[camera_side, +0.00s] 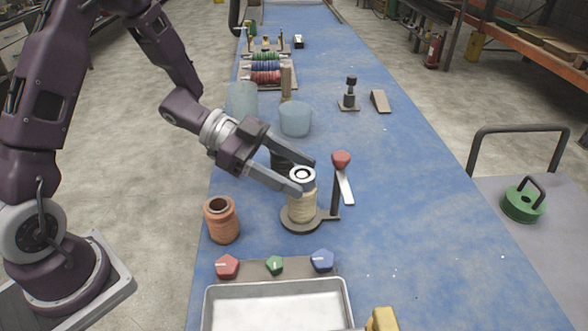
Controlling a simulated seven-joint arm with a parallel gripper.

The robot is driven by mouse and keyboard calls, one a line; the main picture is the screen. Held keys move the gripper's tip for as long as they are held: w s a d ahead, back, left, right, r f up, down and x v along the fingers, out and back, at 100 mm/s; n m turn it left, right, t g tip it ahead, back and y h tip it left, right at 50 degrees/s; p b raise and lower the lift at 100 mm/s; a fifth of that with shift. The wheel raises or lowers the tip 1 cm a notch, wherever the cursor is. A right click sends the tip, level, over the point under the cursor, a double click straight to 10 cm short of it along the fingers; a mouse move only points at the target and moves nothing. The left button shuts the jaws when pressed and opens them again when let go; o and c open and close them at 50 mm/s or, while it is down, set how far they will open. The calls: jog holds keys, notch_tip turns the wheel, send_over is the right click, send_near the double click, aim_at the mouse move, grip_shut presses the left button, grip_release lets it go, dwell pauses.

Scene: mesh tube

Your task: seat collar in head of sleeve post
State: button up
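A pale collar (302,174) with a dark hole shows at the head of the sleeve post (302,206), a beige mesh-wrapped tube upright on a round dark base. My gripper (307,174) reaches in from the left. One fingertip lies on the far side of the collar and the other on the near side. Whether the fingers press on the collar or stand just clear cannot be made out. The near finger hides part of the rim, so how deep the collar sits in the head is unclear.
Beside the post stands a lever with a red knob (341,159). Red, green and blue knobs (275,265) line up behind a metal tray (279,308). Blue cups (296,119) stand behind.

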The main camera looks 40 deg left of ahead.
jog(key=shift+r, duration=0.25)
jog(key=v, duration=1.2)
jog(key=w+a+r+n+t+y, duration=0.65)
jog(key=r+y, duration=0.35)
jog(key=y, duration=0.2)
jog(key=s+n+g+y, duration=0.35)
jog(key=s+n, duration=0.25)
jog(key=s, duration=0.5)
jog(key=s+d+f+g+h, duration=0.1)
jog(key=s+d, duration=0.2)
jog(key=s, duration=0.3)
jog(key=s+d+f+n+g+h, duration=0.1)
jog(key=s+d+f+h, duration=0.1)
jog(key=s+d, duration=0.2)
jog(key=s, duration=0.3)
jog(key=shift+s+g, duration=0.2)
jog(key=shift+g, duration=0.2)
